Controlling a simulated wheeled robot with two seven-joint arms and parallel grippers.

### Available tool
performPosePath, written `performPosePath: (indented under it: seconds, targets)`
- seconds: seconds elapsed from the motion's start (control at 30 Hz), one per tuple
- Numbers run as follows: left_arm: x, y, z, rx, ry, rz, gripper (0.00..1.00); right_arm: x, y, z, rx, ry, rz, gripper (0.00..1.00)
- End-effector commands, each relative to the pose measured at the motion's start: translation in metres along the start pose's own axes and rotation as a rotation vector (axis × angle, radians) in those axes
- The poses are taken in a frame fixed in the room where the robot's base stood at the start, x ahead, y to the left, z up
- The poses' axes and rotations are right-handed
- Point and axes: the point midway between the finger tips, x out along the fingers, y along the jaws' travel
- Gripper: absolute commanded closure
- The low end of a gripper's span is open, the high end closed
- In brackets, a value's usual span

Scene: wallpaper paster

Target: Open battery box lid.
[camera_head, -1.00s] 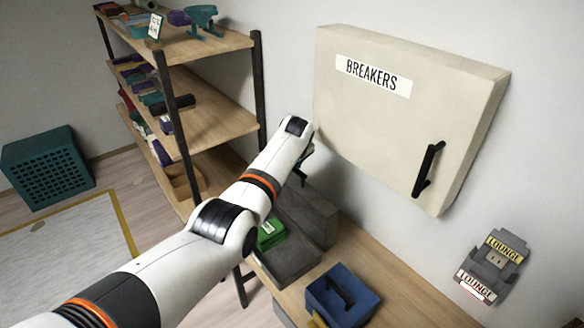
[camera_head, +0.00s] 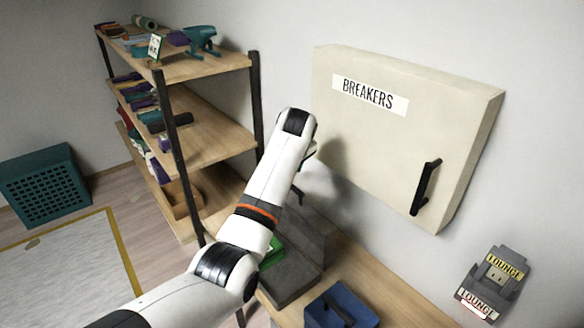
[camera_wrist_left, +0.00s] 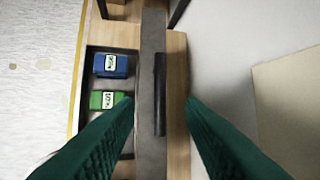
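The grey battery box (camera_head: 292,283) sits on the wooden bench below the breaker cabinet, partly hidden by my left arm. Its grey lid (camera_wrist_left: 150,40) appears to stand upright, seen nearly edge-on in the left wrist view, with a black handle (camera_wrist_left: 160,95) along its right side. Left of the lid, the dark compartment shows a blue battery (camera_wrist_left: 111,65) and a green battery (camera_wrist_left: 108,100). My left gripper (camera_wrist_left: 160,99) is open, its green fingers wide apart. The handle appears between them in the picture, with no visible contact. My right gripper is not in view.
A cream breaker cabinet (camera_head: 380,150) with a black handle hangs on the wall to the right. A blue box (camera_head: 350,305) stands on the bench (camera_head: 385,295). Loaded shelves (camera_head: 215,120) stand on the left.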

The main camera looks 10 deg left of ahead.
Motion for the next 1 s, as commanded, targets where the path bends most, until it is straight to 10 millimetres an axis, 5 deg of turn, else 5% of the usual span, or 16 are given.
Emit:
performPosePath:
  seconds: [0.27, 0.67, 0.77, 1.0]
  targets:
    - [-0.023, 0.000, 0.000, 0.000, 0.000, -0.001, 0.64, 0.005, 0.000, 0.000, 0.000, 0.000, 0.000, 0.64]
    - [-0.014, 0.008, -0.005, 0.016, 0.006, 0.002, 0.64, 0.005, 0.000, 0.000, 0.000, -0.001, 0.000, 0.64]
    - [0.009, 0.032, -0.019, 0.064, 0.022, 0.005, 0.64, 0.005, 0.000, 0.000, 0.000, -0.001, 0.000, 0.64]
    - [0.071, 0.137, -0.083, 0.294, 0.069, -0.001, 0.64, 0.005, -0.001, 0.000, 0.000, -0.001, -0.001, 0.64]
